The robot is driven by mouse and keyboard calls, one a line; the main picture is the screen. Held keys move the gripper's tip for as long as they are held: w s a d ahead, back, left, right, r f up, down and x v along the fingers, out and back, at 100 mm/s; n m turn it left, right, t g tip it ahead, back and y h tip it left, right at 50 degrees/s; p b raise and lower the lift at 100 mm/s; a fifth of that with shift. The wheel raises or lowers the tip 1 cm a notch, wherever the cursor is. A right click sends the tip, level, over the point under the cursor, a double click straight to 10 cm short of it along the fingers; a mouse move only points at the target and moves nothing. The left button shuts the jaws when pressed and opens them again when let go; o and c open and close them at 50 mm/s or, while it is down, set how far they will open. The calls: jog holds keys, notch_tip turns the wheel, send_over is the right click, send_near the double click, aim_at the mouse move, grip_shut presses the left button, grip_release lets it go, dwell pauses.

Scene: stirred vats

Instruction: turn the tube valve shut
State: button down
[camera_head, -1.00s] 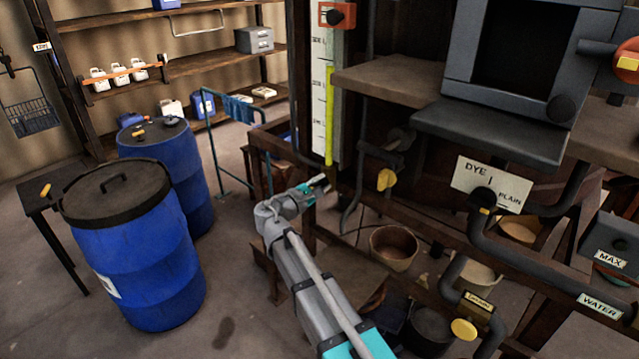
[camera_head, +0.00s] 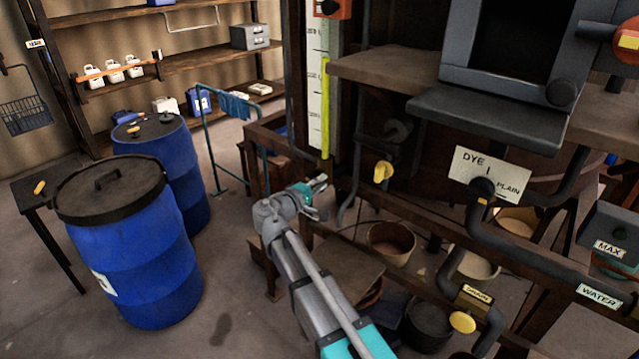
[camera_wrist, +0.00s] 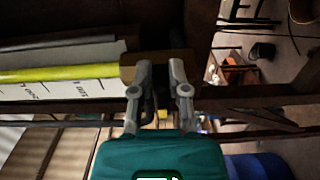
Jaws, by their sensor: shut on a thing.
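The sight tube (camera_head: 325,110) with yellow liquid stands against a white scale board (camera_head: 314,95) in the head view. In the wrist view the tube (camera_wrist: 60,73) lies sideways at the left and ends at a brown block, the tube valve (camera_wrist: 158,60). My gripper (camera_head: 322,197) is just below the tube's foot in the head view. In the wrist view my gripper (camera_wrist: 161,72) has its two fingertips at the block, a little apart and shut on it. The gripped part is mostly hidden by the fingers, so the handle's angle cannot be told.
Dark beams of the vat frame run close to my gripper. Two blue drums (camera_head: 135,250) stand left, with a blue rail (camera_head: 212,150) behind. Floor between the drums and my arm is clear.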

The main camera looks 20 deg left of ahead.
jog(key=shift+w+a+r, duration=0.2)
jog(key=shift+w+a, duration=0.15)
jog(key=shift+a, duration=0.15)
jog(key=c, duration=0.6)
grip_release()
jog(key=shift+w+a+f, duration=0.1)
jog(key=shift+f, duration=0.1)
jog(key=shift+d, duration=0.2)
jog(key=shift+s, duration=0.2)
jog(key=shift+s+a, duration=0.1)
jog(key=shift+s, duration=0.3)
jog(key=v, duration=1.1)
